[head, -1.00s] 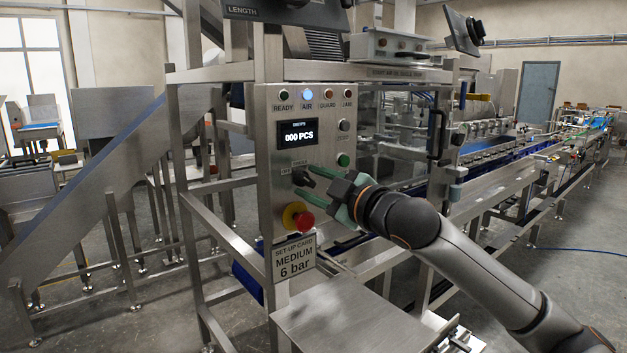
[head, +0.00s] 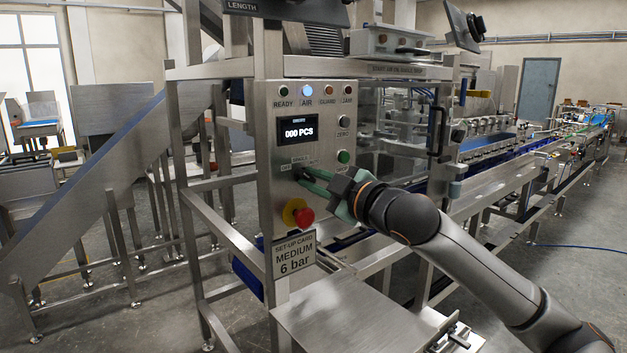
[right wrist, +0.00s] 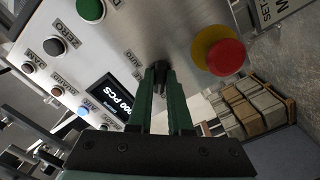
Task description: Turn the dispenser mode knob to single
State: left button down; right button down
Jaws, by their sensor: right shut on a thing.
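The dispenser mode knob (head: 299,172) is a small black knob on the steel control panel (head: 264,150), below the display and beside small printed labels. My right gripper (head: 304,176) is shut on it, with its green fingers reaching in from the right. In the right wrist view the knob (right wrist: 158,76) sits between the tips of the two green fingers. The fingers partly cover it, and I cannot tell which label it points to. My left gripper is not in view.
A red emergency button (head: 305,218) on a yellow base juts out just below the knob. A green button (head: 344,157) and a grey zero button (head: 344,122) lie to the upper right. The display (head: 298,133) reads 000 PCS. A set-up card (head: 294,256) hangs below.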

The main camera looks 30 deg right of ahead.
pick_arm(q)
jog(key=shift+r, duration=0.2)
pick_arm(e)
jog(key=shift+m, duration=0.3)
jog(key=shift+m+p, duration=0.65)
jog(key=shift+m, duration=0.25)
jog(key=m+p, duration=0.1)
jog(key=m, duration=0.2)
jog(key=shift+r+p, duration=0.1)
jog(key=shift+p, duration=0.3)
jog(key=m+p, duration=0.1)
jog(key=m, duration=0.1)
jog(key=shift+m, duration=0.3)
jog(key=shift+m+p, duration=0.5)
jog(key=shift+p, duration=0.1)
jog(key=shift+m, duration=0.4)
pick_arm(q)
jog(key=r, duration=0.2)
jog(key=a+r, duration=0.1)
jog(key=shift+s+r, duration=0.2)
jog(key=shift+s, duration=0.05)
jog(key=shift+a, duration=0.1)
